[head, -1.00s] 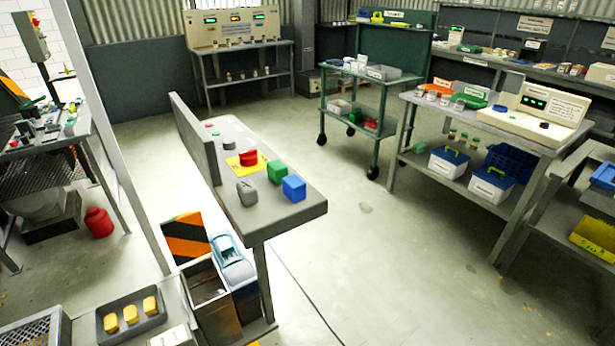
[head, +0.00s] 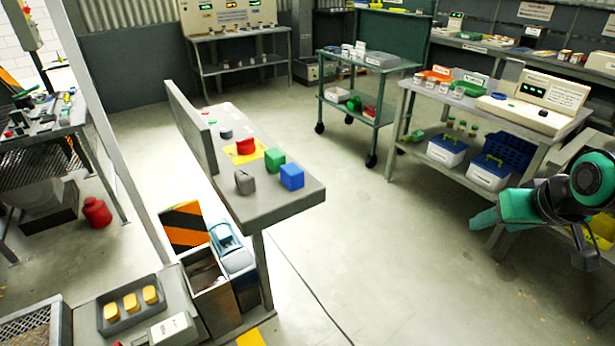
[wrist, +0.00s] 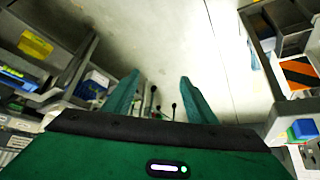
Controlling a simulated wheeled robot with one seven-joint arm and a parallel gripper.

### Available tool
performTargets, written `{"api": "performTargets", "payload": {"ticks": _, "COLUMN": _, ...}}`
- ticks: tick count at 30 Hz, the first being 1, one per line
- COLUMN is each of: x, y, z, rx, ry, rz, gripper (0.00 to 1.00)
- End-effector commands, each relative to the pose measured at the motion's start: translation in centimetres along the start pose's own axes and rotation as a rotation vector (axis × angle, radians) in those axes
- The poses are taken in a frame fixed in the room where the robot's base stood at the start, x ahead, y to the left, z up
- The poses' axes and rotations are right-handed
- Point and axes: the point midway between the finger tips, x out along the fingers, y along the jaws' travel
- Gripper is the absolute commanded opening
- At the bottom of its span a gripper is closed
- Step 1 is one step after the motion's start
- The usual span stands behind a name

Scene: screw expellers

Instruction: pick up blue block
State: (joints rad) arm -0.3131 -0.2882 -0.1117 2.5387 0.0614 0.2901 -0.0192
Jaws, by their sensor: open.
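The blue block (head: 291,177) sits on the near right part of the grey bench top (head: 262,207), just right of a green block (head: 274,160). In the wrist view, the blue block (wrist: 303,129) is small at the lower right edge, outside the span of the fingers. My gripper (wrist: 160,76) is open and empty, with two teal fingers spread apart. In the head view, my teal gripper (head: 485,218) is at the right, well apart from the bench and its blocks. Its far finger details are hard to make out there.
A grey block (head: 245,181) and a red button on a yellow plate (head: 246,147) share the bench. An upright panel (head: 191,125) lines its left edge. A tray with yellow pieces (head: 131,306) is at lower left. Open floor (head: 400,260) lies between my gripper and the bench.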

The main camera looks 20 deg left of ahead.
Motion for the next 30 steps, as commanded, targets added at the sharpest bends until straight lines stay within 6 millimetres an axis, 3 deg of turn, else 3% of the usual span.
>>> {"api": "performTargets", "payload": {"ticks": 1, "x": 0.8, "y": -3.5, "z": -1.6, "rx": -0.072, "ry": 0.056, "rz": -0.049, "gripper": 0.52}}
{"api": "performTargets", "payload": {"ticks": 3, "x": 1.3, "y": -8.3, "z": -3.7, "rx": -0.152, "ry": 0.143, "rz": -0.116, "gripper": 0.52}}
{"api": "performTargets", "payload": {"ticks": 9, "x": 0.3, "y": -22.3, "z": -6.8, "rx": -0.332, "ry": 0.374, "rz": -0.329, "gripper": 0.52}}
{"api": "performTargets", "payload": {"ticks": 12, "x": -1.0, "y": -27.9, "z": -6.9, "rx": -0.385, "ry": 0.46, "rz": -0.422, "gripper": 0.52}}
{"api": "performTargets", "payload": {"ticks": 15, "x": -2.3, "y": -31.8, "z": -6.7, "rx": -0.415, "ry": 0.521, "rz": -0.492, "gripper": 0.52}}
{"api": "performTargets", "payload": {"ticks": 21, "x": -3.3, "y": -35.1, "z": -6.5, "rx": -0.435, "ry": 0.572, "rz": -0.551, "gripper": 0.52}}
{"api": "performTargets", "payload": {"ticks": 30, "x": -0.7, "y": -37.4, "z": -8.0, "rx": -0.435, "ry": 0.573, "rz": -0.552, "gripper": 0.52}}
